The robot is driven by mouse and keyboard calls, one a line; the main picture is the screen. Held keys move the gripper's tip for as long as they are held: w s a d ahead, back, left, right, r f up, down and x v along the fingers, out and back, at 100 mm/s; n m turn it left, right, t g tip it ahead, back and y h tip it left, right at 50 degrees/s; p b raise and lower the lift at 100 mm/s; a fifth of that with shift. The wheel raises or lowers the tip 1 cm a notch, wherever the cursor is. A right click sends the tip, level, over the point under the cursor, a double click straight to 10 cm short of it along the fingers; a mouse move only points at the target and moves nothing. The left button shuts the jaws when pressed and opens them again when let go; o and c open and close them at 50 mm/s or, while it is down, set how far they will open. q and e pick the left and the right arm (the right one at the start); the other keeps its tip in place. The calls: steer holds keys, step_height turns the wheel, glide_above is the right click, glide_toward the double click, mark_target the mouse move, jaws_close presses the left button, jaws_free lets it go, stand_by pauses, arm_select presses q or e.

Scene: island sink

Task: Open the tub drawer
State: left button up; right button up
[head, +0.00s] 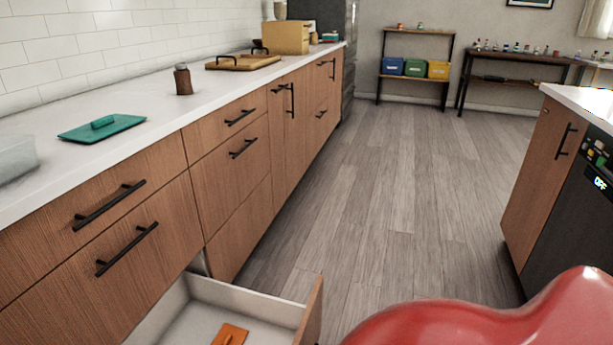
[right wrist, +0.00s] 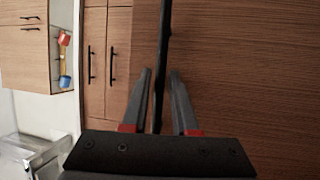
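A low drawer (head: 303,318) stands pulled out at the bottom of the head view, its pale inside showing an orange object (head: 230,335). Above it are two closed wooden fronts with black bar handles, the upper handle (head: 109,206) and the lower handle (head: 127,249). In the right wrist view, my right gripper (right wrist: 160,74) has its fingers apart on either side of a black bar handle (right wrist: 163,35) on a wooden front (right wrist: 240,60). I cannot tell which drawer this is or whether the fingers touch the bar. My left gripper is not in view.
The white counter (head: 215,92) holds a teal lid (head: 100,128), a clear tub (head: 15,155), a brown jar (head: 182,79) and a wooden tray (head: 243,62). An island cabinet (head: 540,180) stands on the right. The floor (head: 400,200) between is clear.

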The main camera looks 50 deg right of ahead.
steer(key=s+f, duration=0.3)
steer(key=s, duration=1.4)
steer(key=shift+a, duration=0.45)
